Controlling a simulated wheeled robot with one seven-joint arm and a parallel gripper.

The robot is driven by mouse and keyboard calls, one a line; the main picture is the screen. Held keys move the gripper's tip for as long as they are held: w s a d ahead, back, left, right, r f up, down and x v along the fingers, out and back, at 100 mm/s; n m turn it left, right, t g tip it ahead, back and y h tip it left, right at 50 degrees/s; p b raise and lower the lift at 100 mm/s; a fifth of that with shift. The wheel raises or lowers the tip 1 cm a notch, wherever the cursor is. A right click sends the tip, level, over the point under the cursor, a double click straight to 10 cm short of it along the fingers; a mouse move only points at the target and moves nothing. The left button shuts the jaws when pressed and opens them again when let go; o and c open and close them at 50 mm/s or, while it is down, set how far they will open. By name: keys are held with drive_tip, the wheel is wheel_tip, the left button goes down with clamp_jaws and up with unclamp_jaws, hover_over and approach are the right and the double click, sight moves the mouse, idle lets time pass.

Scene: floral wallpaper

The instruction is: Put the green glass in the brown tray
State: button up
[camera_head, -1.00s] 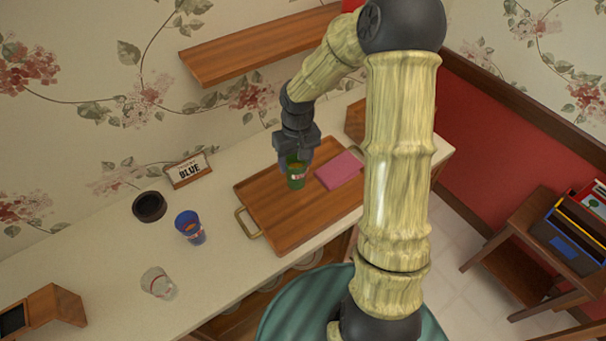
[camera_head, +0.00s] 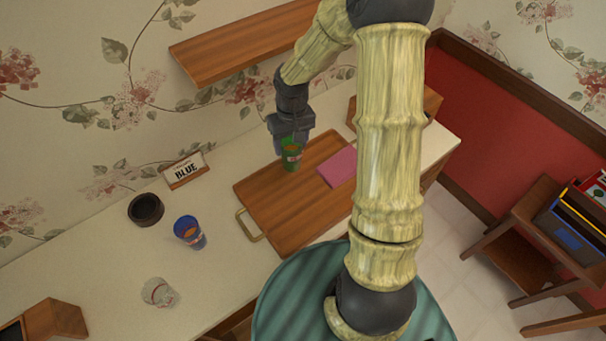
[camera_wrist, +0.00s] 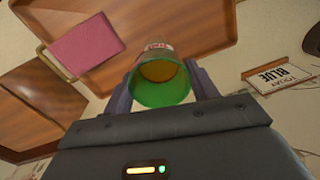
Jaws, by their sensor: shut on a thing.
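The green glass (camera_head: 291,158) is held between the fingers of my gripper (camera_head: 290,143), which is shut on it. In the wrist view my gripper (camera_wrist: 162,92) grips the green glass (camera_wrist: 160,93), whose open mouth faces the camera and shows something orange inside. The brown tray (camera_head: 270,208) lies on the counter with a brass handle at its left end. The glass appears over the tray's far part in the head view; I cannot tell whether it touches the surface. The tray also shows in the wrist view (camera_wrist: 200,25).
A pink block (camera_head: 338,167) lies at the tray's right side. A blue glass (camera_head: 189,232), a clear glass (camera_head: 159,293), a dark round bowl (camera_head: 146,209) and a "BLUE" sign (camera_head: 185,171) stand left of the tray. A wooden shelf (camera_head: 240,45) hangs on the wall above.

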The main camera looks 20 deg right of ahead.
sight(292, 162)
wheel_tip(292, 162, down, 5)
drive_tip(key=shift+r+p, duration=0.1)
drive_tip(key=shift+p, duration=0.25)
drive_tip(key=shift+f+p, duration=0.35)
drive_tip(key=shift+f, duration=1.55)
drive_tip(key=shift+f, duration=0.2)
drive_tip(key=o, duration=1.6)
drive_tip(key=shift+o, duration=0.2)
drive_tip(key=shift+r, duration=0.1)
wheel_tip(292, 162, up, 12)
drive_tip(key=b, duration=0.1)
drive_tip(key=shift+d, duration=0.25)
